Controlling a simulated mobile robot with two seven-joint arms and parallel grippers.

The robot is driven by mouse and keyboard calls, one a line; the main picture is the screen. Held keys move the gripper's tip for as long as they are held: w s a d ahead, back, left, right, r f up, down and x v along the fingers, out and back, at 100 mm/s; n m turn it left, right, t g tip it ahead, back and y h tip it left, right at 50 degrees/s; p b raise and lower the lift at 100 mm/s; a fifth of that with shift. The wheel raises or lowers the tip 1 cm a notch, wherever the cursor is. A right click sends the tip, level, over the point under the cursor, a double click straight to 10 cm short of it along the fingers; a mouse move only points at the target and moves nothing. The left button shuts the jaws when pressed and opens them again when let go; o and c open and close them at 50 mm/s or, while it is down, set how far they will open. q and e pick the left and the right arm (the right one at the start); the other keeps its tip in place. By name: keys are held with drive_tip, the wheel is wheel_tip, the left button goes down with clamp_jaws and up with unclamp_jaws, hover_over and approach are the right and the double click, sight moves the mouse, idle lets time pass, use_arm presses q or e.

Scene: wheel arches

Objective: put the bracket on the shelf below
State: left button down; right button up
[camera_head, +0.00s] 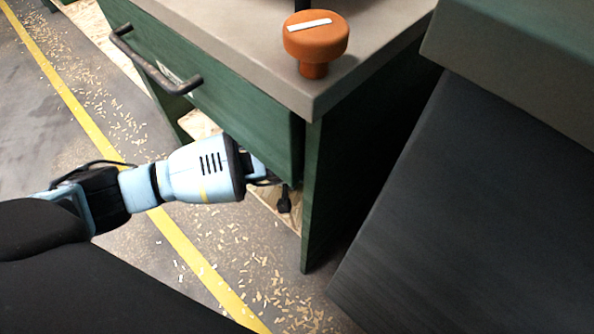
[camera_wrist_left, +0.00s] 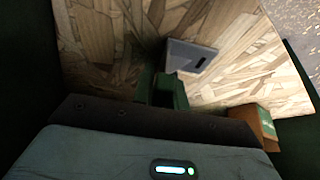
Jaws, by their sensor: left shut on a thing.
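The bracket (camera_wrist_left: 192,57) shows in the left wrist view as a small grey plate with a dark slot, in front of the chipboard shelf (camera_wrist_left: 250,85). My left gripper (camera_head: 277,186) reaches under the green drawer, over the shelf, whose edge also shows in the head view (camera_head: 290,219). The left gripper is shut on the bracket; its jaws are mostly hidden. A green part stands between the gripper body and the grey plate. I cannot tell whether the bracket touches the shelf. My right gripper is not in view.
The green drawer (camera_head: 235,110) with its dark handle (camera_head: 155,68) hangs just above my left gripper. A green side panel (camera_head: 335,165) stands to its right. An orange knob (camera_head: 316,42) sits on the grey worktop. A brown and green block (camera_wrist_left: 257,123) shows near the shelf.

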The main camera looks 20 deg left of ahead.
use_arm(q)
drive_tip(key=c, duration=1.4)
unclamp_jaws()
drive_tip(key=shift+f, duration=0.1)
drive_tip(key=shift+s+r+p, duration=0.1)
drive_tip(key=shift+r+p, duration=0.3)
drive_tip(key=shift+r, duration=0.05)
drive_tip(key=shift+s+r+p, duration=0.2)
drive_tip(key=shift+r+p, duration=0.25)
drive_tip(key=shift+r, duration=0.05)
drive_tip(key=s+p, duration=0.1)
drive_tip(key=s, duration=0.4)
drive_tip(key=s+p, duration=0.2)
drive_tip(key=s, duration=0.2)
drive_tip(key=shift+s+d+f, duration=0.1)
drive_tip(key=shift+s+d, duration=0.1)
drive_tip(key=shift+s, duration=0.15)
drive_tip(key=shift+s+f, duration=0.15)
drive_tip(key=shift+s, duration=1)
